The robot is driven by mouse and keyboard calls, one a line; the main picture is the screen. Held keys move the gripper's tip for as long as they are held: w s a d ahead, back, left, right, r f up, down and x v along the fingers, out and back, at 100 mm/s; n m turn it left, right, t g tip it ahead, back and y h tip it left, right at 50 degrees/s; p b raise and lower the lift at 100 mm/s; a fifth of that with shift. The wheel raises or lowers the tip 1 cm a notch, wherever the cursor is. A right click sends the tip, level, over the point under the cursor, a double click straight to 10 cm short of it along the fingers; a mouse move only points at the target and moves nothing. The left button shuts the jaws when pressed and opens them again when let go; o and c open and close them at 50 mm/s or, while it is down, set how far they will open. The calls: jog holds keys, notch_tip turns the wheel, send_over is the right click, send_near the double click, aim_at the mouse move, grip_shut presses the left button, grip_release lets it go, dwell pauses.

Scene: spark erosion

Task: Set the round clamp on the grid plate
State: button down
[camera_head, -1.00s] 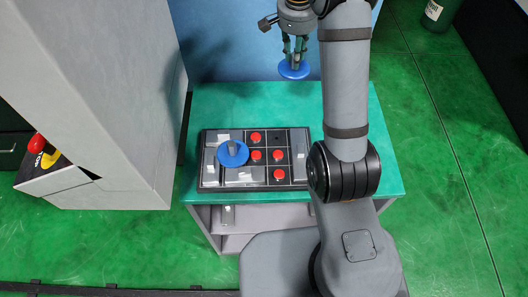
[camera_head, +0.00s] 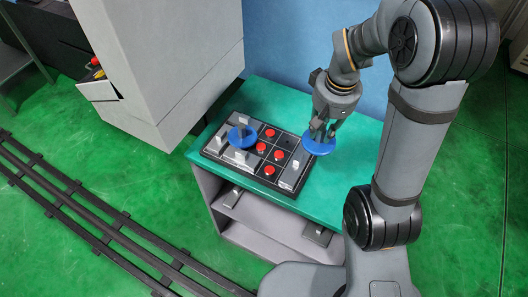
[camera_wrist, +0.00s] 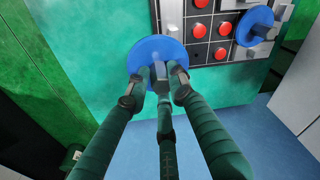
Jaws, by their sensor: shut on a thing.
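My gripper (camera_head: 321,128) is shut on the grey stem of a round clamp with a blue disc (camera_head: 319,147). In the wrist view, the fingers (camera_wrist: 160,76) close around that stem above the blue disc (camera_wrist: 146,49). The disc appears above the green tabletop, just beyond the right end of the grid plate (camera_head: 286,143); its exact height is hard to tell. The dark plate, at the top of the wrist view (camera_wrist: 196,51), carries red buttons, grey blocks and an empty dark cell. A similar blue disc with a grey stem (camera_head: 242,137) stands on its left part.
The green table (camera_head: 340,185) has bare room behind and right of the plate. A grey cabinet (camera_head: 165,60) stands close on the left. The table's lower shelf (camera_head: 265,232) holds grey pieces. Dark rails (camera_head: 100,225) run along the floor.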

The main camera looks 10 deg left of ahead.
jog(key=shift+w+a+f+n, duration=0.1)
jog(key=shift+w+a+n, duration=0.15)
jog(key=shift+w+n, duration=0.3)
jog(key=shift+n, duration=0.25)
jog(key=shift+w+a+f, duration=0.15)
jog(key=shift+a, duration=0.05)
jog(key=p, duration=0.4)
send_over(288, 142)
notch_tip(288, 142, down, 6)
notch_tip(288, 142, down, 3)
jog(key=shift+f+p, duration=0.2)
jog(key=shift+p, duration=0.45)
jog(key=shift+f, duration=0.55)
